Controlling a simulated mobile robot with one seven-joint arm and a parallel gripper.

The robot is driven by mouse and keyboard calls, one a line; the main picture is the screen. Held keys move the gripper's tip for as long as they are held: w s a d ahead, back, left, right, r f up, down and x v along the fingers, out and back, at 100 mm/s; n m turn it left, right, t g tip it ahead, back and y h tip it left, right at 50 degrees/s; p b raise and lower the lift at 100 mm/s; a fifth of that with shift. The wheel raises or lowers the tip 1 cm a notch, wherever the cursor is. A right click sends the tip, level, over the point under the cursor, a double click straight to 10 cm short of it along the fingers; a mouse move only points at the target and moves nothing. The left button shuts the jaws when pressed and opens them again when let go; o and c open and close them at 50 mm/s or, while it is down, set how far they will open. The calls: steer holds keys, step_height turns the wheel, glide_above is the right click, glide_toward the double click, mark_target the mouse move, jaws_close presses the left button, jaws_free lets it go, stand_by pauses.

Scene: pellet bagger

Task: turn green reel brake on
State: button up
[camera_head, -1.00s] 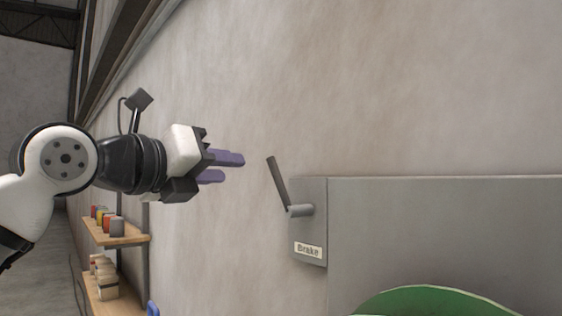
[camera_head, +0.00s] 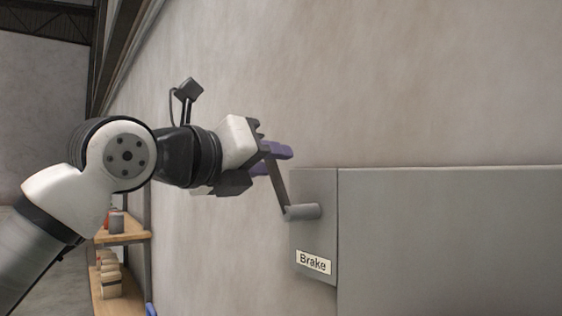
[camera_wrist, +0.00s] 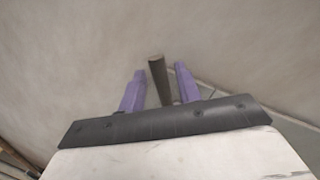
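The brake lever (camera_head: 279,187) is a dark grey bar that rises, tilted to the left, from a round pivot (camera_head: 303,211) on the grey box labelled "Brake" (camera_head: 313,262). My gripper (camera_head: 276,158) has purple fingers and is at the lever's upper end in the head view. In the wrist view the lever (camera_wrist: 159,80) stands between the two spread fingers of my gripper (camera_wrist: 160,82), with a gap visible on each side. The gripper is open around the lever. The green reel is not in view now.
A grey machine panel (camera_head: 450,235) extends right of the brake box. A bare wall (camera_head: 400,80) stands behind. Wooden shelves with containers (camera_head: 118,290) are at the lower left. Space above the panel is clear.

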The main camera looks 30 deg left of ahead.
steer(key=shift+w, duration=0.35)
steer(key=shift+d, duration=0.1)
jaws_close()
